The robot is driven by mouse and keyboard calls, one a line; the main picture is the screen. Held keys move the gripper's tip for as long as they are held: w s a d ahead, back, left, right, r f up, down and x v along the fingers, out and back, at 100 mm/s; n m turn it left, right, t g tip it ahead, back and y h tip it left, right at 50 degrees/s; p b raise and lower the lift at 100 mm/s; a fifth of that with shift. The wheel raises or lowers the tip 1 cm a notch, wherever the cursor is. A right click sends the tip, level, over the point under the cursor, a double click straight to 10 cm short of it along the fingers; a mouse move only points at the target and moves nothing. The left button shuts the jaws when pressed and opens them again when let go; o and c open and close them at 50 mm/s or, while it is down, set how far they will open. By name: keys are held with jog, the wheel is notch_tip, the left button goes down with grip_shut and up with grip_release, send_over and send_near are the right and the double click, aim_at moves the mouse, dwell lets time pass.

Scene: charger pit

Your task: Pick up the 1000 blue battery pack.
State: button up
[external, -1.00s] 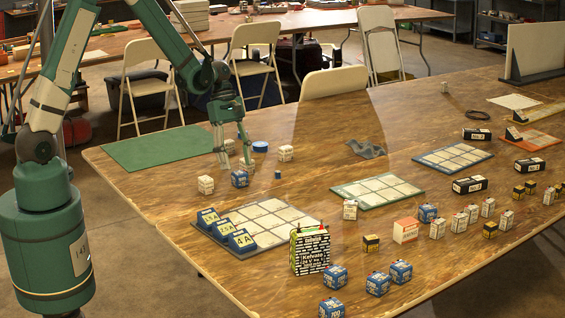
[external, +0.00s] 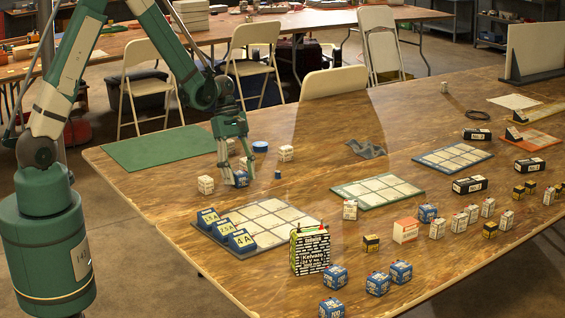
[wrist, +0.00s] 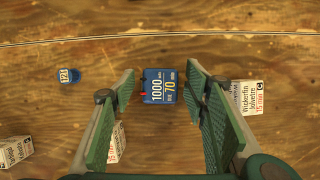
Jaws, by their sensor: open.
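The blue battery pack marked 1000 (wrist: 160,86) lies in the middle of the wrist view, between and slightly ahead of my open fingers. In the external view the same blue pack (external: 241,179) sits on the wooden table, partly covered by my fingers. My gripper (wrist: 160,90) is open, with green pads on either side of the pack and bare gaps between. It also shows in the external view (external: 235,165), pointing down just over the pack.
A white box (wrist: 245,97) stands close by the right finger. Other white boxes (wrist: 15,150) are at the lower left, one partly behind the left finger. A small blue cylinder (wrist: 68,75) is at the left. A green mat (external: 155,147) lies bare on the table.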

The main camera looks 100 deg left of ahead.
aim_at(240, 172)
jog(key=shift+c, duration=0.5)
jog(key=c, duration=1)
jog(key=shift+r, duration=0.1)
jog(key=shift+r+p, duration=1.25)
jog(key=shift+r, duration=3.7)
